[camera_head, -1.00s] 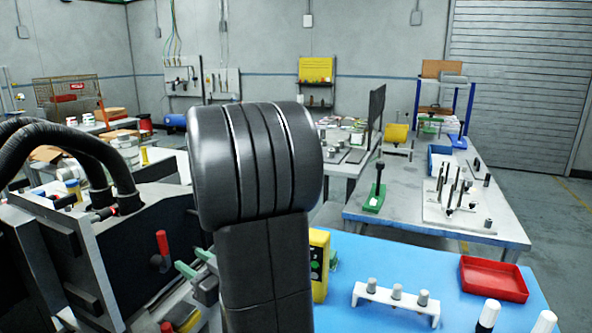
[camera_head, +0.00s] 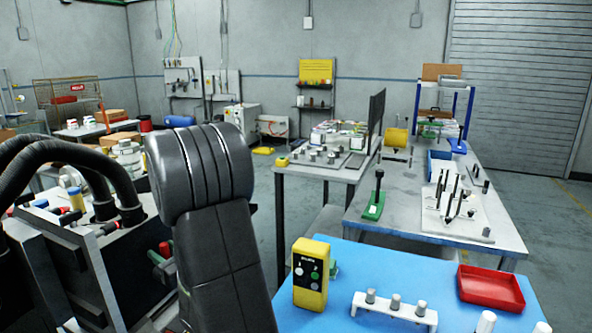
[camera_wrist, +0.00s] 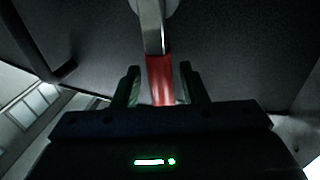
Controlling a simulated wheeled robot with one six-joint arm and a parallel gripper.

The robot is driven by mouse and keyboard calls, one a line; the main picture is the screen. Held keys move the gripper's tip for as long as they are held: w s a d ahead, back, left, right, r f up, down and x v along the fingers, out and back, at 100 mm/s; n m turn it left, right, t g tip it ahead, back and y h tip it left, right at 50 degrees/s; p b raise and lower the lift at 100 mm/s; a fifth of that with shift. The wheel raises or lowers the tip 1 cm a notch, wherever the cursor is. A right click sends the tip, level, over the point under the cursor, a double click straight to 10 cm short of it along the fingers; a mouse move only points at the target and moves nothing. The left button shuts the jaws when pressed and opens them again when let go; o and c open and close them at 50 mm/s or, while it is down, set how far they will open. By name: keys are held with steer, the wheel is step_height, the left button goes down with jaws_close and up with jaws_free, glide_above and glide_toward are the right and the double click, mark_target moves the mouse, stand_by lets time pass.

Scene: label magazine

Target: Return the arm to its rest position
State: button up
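In the wrist view my gripper (camera_wrist: 160,68) has two dark green fingers standing apart. A red handle-like piece (camera_wrist: 160,80) on a metal bar (camera_wrist: 151,25) shows between them, with a gap on each side, so the fingers are open and not closed on it. In the head view my dark arm link (camera_head: 200,170) rises in the lower left and centre. It hides most of the gripper.
Thick black hoses (camera_head: 60,150) curve close on the left. On the blue worktop (camera_head: 400,270) stand a yellow button box (camera_head: 311,275), a white holder (camera_head: 394,310) with grey pegs and a red tray (camera_head: 491,287). A grey bench (camera_head: 400,225) stands behind. Air above the worktop is free.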

steer(key=shift+w+d+r+m+p, duration=0.2)
steer(key=shift+r+m+p, duration=0.1)
steer(key=shift+p, duration=0.4)
steer(key=shift+w+f+m+p, duration=0.15)
steer(key=shift+m+p, duration=0.15)
steer(key=shift+p, duration=0.35)
steer(key=shift+f, duration=0.1)
